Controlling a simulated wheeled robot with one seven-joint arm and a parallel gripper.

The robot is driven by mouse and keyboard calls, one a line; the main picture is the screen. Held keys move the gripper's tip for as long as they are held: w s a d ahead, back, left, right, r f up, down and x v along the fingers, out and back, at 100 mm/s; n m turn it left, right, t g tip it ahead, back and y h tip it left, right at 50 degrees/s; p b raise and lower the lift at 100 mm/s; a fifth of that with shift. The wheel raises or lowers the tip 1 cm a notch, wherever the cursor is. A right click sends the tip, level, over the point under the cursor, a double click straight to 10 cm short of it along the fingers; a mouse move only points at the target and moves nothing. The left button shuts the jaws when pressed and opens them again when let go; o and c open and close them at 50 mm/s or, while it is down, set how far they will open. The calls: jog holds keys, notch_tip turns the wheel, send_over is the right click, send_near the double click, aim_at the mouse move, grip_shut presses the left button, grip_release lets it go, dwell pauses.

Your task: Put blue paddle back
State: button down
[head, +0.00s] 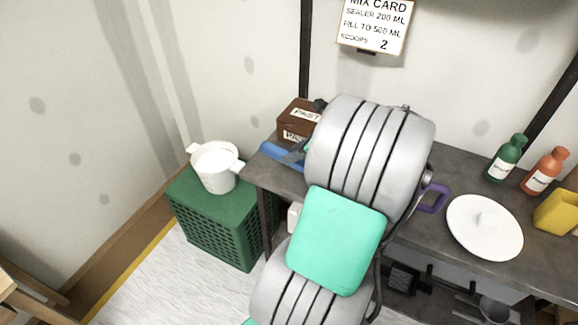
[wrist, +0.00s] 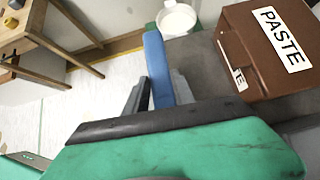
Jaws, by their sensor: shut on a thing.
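The blue paddle (head: 279,154) is at the left end of the dark counter, in front of the brown paste box (head: 297,119). In the wrist view the paddle (wrist: 154,62) stands out between the grey fingers of my gripper (wrist: 158,90), which is shut on it. My gripper (head: 297,153) is partly hidden behind my arm in the head view. I cannot tell whether the paddle touches the counter. The paste box (wrist: 262,50) is just right of the paddle in the wrist view.
A white bucket (head: 217,169) stands on a green crate (head: 212,222) left of the counter (head: 277,175). A purple handle (head: 437,197), white lidded plate (head: 484,228), green bottle (head: 506,160), orange bottle (head: 545,172) and yellow container (head: 558,213) are at the right. A mix card (head: 375,24) hangs above.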

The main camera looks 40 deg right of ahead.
jog(key=w+f, duration=0.1)
jog(key=w+d+f, duration=0.1)
jog(key=w+f, duration=0.2)
jog(key=f, duration=0.1)
jog(key=shift+w+d+f+b, duration=0.25)
jog(key=shift+w+d+b, duration=0.05)
jog(key=shift+d+b, duration=0.1)
jog(key=shift+w+f+p, duration=0.15)
jog(key=shift+f+p, duration=0.2)
jog(key=shift+f, duration=0.5)
jog(key=shift+w+f+p, duration=0.1)
jog(key=shift+f+p, duration=0.25)
jog(key=shift+f, duration=0.5)
jog(key=c, duration=1.1)
grip_release()
jog(key=shift+d, duration=0.1)
jog(key=shift+o, duration=0.2)
